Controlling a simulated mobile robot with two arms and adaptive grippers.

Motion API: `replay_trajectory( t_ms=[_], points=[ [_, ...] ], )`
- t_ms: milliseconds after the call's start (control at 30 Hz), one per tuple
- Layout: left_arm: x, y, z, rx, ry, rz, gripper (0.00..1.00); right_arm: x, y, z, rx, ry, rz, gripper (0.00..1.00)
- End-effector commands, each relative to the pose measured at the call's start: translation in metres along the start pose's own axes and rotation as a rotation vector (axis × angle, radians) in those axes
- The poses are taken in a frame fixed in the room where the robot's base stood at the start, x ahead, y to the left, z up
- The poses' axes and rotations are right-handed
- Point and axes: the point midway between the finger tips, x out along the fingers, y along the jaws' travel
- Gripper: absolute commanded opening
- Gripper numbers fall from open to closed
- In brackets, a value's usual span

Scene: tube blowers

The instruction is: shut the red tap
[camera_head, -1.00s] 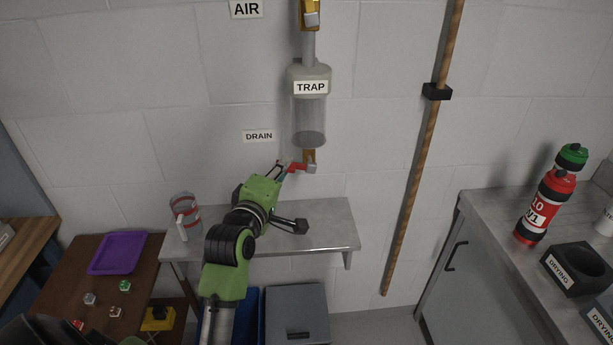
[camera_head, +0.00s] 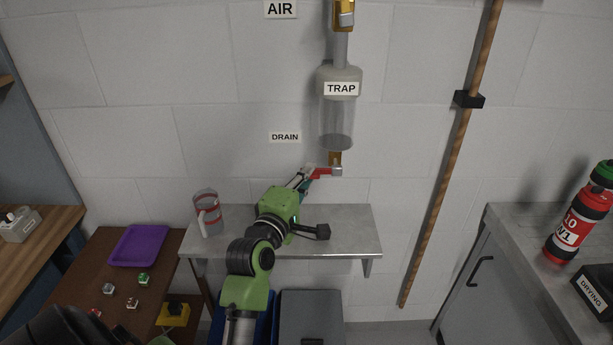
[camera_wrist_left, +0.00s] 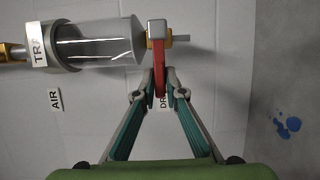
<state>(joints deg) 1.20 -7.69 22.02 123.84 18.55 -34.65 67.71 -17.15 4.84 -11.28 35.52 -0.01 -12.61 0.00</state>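The red tap (camera_head: 322,171) is a red lever on the brass drain fitting below the clear trap, beside the DRAIN label. Its lever points left in the head view. My left gripper (camera_head: 309,173) reaches it from the lower left. In the left wrist view, the red lever (camera_wrist_left: 159,78) lies between the fingertips of my left gripper (camera_wrist_left: 159,76), which are closed in on both its sides. Whether both pads press on it is hard to see. My right gripper is in neither current view.
The trap (camera_head: 337,120) hangs on the wall directly above the tap. A wooden pole (camera_head: 440,190) stands to the right.

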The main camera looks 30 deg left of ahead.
Motion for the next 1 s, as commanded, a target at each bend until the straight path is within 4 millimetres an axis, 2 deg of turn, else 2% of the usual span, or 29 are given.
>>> replay_trajectory(
  t_ms=[67, 367, 467, 567, 800, 1000],
  points=[
    [0.001, 0.004, 0.000, -0.003, 0.000, 0.009, 0.25, 0.000, 0.000, 0.001, 0.000, 0.000, 0.000, 0.40],
    [0.000, 0.002, 0.000, -0.001, 0.000, 0.004, 0.25, 0.000, -0.005, 0.000, -0.002, 0.000, -0.006, 0.40],
    [0.001, 0.007, 0.000, -0.001, 0.000, 0.007, 0.25, 0.000, -0.007, 0.000, -0.002, 0.001, -0.009, 0.40],
    [0.001, 0.021, 0.001, -0.002, 0.000, 0.009, 0.25, 0.000, -0.006, 0.000, -0.002, 0.001, -0.007, 0.40],
    [0.002, 0.069, 0.001, -0.002, 0.000, 0.013, 0.25, 0.000, -0.005, 0.000, -0.001, 0.001, -0.006, 0.40],
    [0.003, 0.095, 0.002, -0.002, -0.001, 0.009, 0.25, 0.000, -0.005, 0.000, -0.001, 0.000, -0.006, 0.40]
  ],
)
